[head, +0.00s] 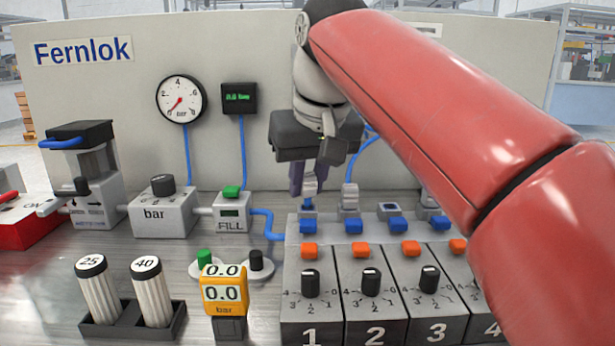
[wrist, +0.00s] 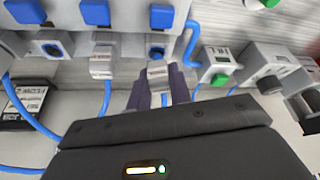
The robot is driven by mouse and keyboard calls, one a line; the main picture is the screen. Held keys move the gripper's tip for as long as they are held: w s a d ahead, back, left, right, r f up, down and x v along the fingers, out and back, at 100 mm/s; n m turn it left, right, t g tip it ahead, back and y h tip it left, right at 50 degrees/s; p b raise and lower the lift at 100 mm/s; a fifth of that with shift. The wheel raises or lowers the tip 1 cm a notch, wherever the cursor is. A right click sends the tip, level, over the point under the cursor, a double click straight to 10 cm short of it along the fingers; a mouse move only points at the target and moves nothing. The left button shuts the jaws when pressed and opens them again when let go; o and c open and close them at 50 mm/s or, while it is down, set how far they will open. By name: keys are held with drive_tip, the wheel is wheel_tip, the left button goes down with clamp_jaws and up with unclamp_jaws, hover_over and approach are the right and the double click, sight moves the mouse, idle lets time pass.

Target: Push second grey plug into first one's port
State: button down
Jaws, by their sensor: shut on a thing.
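My gripper (head: 308,185) is shut on a grey plug (wrist: 157,75), held between its purple fingers. The plug is upright just above port 1 (head: 308,211), at the left end of the valve block. In the wrist view the blue ring of port 1 (wrist: 157,52) shows beyond the plug; I cannot tell whether they touch. Another grey plug (head: 349,197) sits in port 2, with a blue hose; it also shows in the wrist view (wrist: 103,62). The fingers hide part of the held plug.
Port 3 (head: 390,210) is empty. Blue buttons (head: 313,226), orange buttons and black knobs (head: 310,284) line the block. The FILL box (head: 231,211) and its blue hose are close on the left. The backboard (head: 235,60) stands behind.

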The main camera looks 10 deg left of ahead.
drive_tip(key=shift+f+b, duration=0.5)
drive_tip(key=shift+f, duration=0.45)
drive_tip(key=c, duration=1.2)
unclamp_jaws()
drive_tip(key=shift+d, duration=0.1)
drive_tip(key=shift+f, duration=0.1)
drive_tip(key=shift+s+a+f, duration=0.1)
drive_tip(key=shift+a, duration=0.1)
wheel_tip(320, 180, up, 2)
drive_tip(key=shift+a+r+p, duration=0.15)
drive_tip(key=shift+p, duration=0.9)
drive_tip(key=shift+r+p, duration=0.65)
drive_tip(key=shift+r, duration=0.05)
drive_tip(key=shift+d+r, duration=0.25)
drive_tip(key=shift+r, duration=0.95)
